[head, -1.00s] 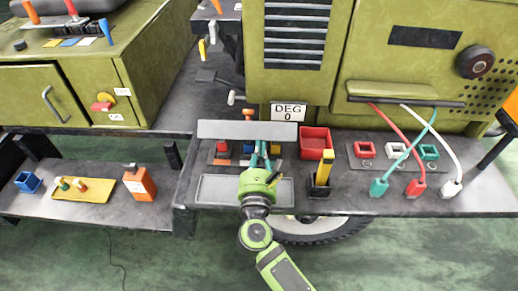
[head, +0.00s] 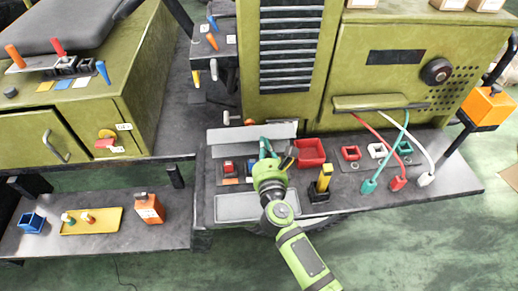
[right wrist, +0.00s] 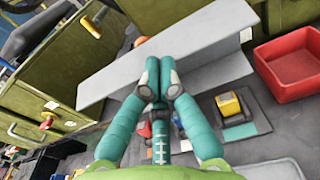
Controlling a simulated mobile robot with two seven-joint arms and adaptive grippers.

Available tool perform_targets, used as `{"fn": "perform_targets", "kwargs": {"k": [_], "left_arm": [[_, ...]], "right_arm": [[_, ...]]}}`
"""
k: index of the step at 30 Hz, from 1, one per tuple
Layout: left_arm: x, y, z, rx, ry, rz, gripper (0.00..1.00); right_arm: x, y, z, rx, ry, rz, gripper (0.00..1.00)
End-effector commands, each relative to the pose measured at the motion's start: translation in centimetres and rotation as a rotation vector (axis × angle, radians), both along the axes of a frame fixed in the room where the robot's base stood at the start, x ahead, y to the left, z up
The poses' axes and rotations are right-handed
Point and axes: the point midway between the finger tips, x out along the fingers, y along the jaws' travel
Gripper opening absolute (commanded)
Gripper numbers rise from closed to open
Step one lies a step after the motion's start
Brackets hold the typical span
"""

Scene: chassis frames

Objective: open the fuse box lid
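The fuse box sits on the front bench. A long grey angled panel (head: 235,138), which looks like its lid, stands raised along the back edge; it also fills the upper middle of the right wrist view (right wrist: 215,45). A flat grey plate (head: 235,207) lies in front. A red fuse (head: 228,166) and a yellow block (right wrist: 228,104) sit between them. My right gripper (head: 266,147) is over the box, its teal fingers (right wrist: 164,68) together in front of the panel. I see nothing held, and contact with the panel is unclear. My left gripper is not in view.
A red tray (head: 309,153) and a yellow-handled black holder (head: 322,183) stand right of the box. Red, white and green cables (head: 397,184) hang onto the bench farther right. A yellow tray (head: 91,221) and orange bottle (head: 149,208) are on the left bench.

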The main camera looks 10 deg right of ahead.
Motion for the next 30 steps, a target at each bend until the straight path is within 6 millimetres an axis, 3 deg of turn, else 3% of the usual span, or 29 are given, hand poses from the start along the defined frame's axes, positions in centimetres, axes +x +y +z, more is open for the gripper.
{"fn": "perform_targets", "kwargs": {"k": [12,30], "left_arm": [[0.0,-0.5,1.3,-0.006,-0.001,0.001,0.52],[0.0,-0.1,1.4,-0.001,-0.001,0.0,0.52]], "right_arm": [[2.2,0.0,1.6,0.0,0.0,-0.002,0.0],[2.5,0.0,1.7,-0.001,-0.001,-0.001,0.0]]}}
